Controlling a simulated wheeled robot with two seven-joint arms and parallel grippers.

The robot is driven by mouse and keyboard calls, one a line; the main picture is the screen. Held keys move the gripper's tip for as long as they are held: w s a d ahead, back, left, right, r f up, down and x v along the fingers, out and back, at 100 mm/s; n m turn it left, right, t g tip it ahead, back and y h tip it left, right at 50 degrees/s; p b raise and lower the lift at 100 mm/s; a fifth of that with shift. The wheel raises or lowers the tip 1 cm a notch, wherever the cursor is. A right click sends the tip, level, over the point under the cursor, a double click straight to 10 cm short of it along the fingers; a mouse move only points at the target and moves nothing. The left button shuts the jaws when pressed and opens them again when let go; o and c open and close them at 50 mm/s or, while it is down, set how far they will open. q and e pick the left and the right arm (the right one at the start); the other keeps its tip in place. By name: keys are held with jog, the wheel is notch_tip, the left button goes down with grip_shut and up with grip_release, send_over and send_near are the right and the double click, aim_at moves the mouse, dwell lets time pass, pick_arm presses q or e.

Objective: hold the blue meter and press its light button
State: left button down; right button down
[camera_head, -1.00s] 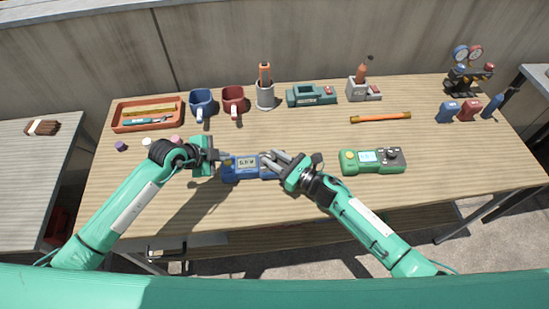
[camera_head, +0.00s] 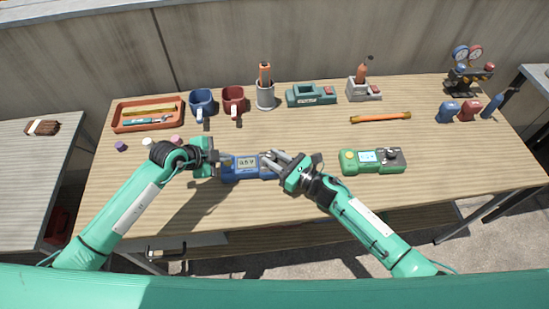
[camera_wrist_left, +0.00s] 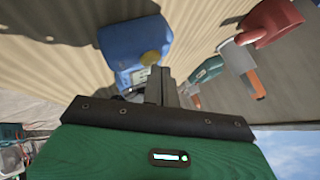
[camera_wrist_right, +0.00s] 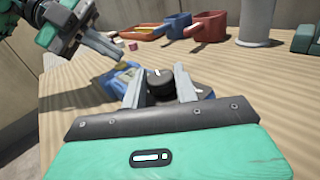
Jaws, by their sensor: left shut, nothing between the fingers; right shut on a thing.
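The blue meter (camera_head: 240,174) is at the front middle of the table, its screen facing up and showing a reading. My right gripper (camera_head: 270,160) is shut on its right end; in the right wrist view the black knob (camera_wrist_right: 160,82) shows between the fingers. My left gripper (camera_head: 221,158) is shut and empty at the meter's left end. In the left wrist view the round yellow button (camera_wrist_left: 151,58) on the blue meter (camera_wrist_left: 128,42) is just past the left fingertips; I cannot tell whether they touch it.
A green meter (camera_head: 398,167) lies to the right. Small pegs (camera_head: 121,147) lie near my left arm. The front right of the table is clear.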

pick_arm(q)
jog(key=shift+f, duration=0.2)
dwell(0.4)
jog(key=shift+r, duration=0.5)
jog(key=shift+r, duration=3)
pick_arm(e)
jog(key=c, duration=0.6)
grip_release()
jog(key=shift+o, duration=0.2)
